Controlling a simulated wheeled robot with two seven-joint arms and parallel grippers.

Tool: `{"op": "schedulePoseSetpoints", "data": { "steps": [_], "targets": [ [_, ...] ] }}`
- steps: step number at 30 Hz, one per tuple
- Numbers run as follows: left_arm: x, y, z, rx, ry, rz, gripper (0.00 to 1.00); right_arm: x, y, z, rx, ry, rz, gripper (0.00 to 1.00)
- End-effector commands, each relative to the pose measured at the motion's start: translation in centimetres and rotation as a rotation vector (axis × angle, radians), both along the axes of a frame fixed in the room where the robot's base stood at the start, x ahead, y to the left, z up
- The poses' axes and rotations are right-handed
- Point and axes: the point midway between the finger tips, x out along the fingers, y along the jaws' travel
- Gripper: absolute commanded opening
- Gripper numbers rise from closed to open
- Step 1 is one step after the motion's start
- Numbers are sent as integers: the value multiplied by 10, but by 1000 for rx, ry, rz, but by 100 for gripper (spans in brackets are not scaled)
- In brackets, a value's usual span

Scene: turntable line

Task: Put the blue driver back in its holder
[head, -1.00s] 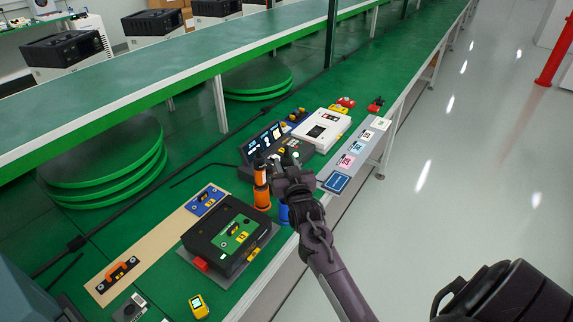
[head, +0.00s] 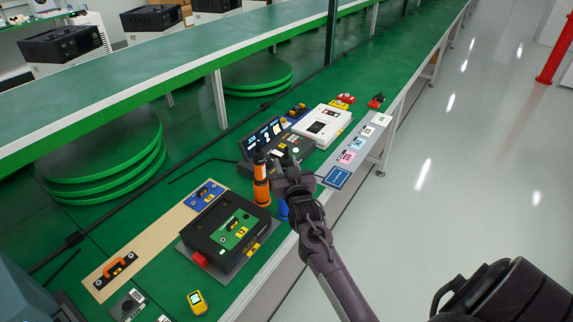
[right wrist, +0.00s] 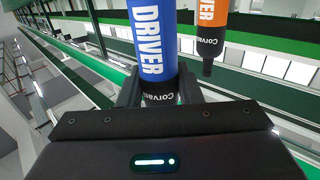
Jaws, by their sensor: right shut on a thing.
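The blue driver shows large in the right wrist view (right wrist: 155,42), with white lettering on its blue body. My right gripper (right wrist: 158,98) is shut on its black collar. In the head view my right gripper (head: 280,182) is beside the orange driver (head: 260,170), which stands upright at an orange holder (head: 262,193). A small blue part (head: 283,210) shows below my right gripper, partly behind the arm; I cannot tell whether it is the driver's body or its holder. The orange driver also shows in the right wrist view (right wrist: 210,30), apart from the blue one. My left gripper is out of view.
A black case with a green panel (head: 236,233) lies in front of the drivers. A dark console with screens (head: 264,138) and a white box (head: 322,126) stand behind them. Cards (head: 346,157) lie along the bench's right edge. A yellow device (head: 197,302) lies nearest.

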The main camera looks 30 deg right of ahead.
Motion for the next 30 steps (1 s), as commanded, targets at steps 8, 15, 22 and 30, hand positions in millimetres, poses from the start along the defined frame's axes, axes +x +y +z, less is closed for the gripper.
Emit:
{"op": "schedulePoseSetpoints", "data": {
  "steps": [8,15,22,30],
  "targets": [
    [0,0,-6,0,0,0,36,0,0,-7,-2,-5,0,0],
    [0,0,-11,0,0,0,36,0,0,-14,-2,-5,0,0],
    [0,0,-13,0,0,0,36,0,0,-18,-2,-6,0,38],
    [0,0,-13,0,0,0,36,0,0,-19,-1,-3,0,57]
  ]
}}
